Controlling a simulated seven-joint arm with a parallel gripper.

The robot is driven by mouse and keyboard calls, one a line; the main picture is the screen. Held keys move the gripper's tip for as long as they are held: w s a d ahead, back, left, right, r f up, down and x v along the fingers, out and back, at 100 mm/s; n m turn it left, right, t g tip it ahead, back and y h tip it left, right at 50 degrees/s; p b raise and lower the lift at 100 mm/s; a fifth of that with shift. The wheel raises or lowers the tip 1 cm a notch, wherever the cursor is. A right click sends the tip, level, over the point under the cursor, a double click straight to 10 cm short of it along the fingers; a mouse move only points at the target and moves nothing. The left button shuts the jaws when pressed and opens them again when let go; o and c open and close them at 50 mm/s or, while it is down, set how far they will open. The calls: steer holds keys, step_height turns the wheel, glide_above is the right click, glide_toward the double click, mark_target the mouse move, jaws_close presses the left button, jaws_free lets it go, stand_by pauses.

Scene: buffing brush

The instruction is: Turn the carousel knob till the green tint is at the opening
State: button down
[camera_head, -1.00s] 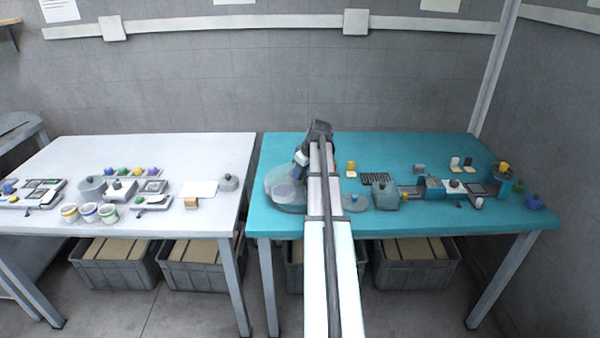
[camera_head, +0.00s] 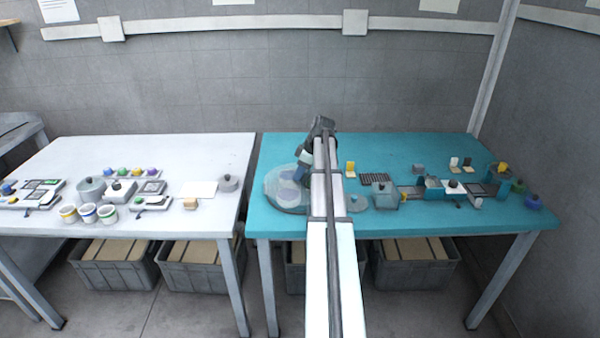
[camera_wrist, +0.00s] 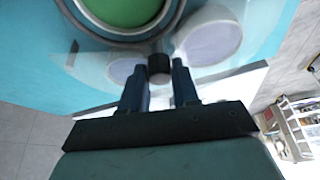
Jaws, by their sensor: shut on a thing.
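The carousel (camera_head: 272,190) is a round, pale, see-through drum at the left of the teal table, partly hidden by my arm in the head view. In the wrist view, its small dark knob (camera_wrist: 159,68) sits between the two fingers of my gripper (camera_wrist: 159,82), which is shut on it. The green tint (camera_wrist: 122,10) shows inside a round grey rim, the opening (camera_wrist: 170,22), at the top edge; part of both is cut off. Pale lavender round pots (camera_wrist: 210,42) lie beside it, under the clear cover.
On the teal table (camera_head: 400,150), a grey block (camera_head: 384,193), a dark grille (camera_head: 375,178) and several small fixtures stand right of my arm. A white table (camera_head: 150,225) with cups and small parts is at the left. The back of the teal table is clear.

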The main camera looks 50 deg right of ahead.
steer(key=c, duration=0.8)
jaws_free()
steer(key=shift+c, duration=0.2)
steer(key=v, duration=1.4)
steer(key=shift+w, duration=0.15)
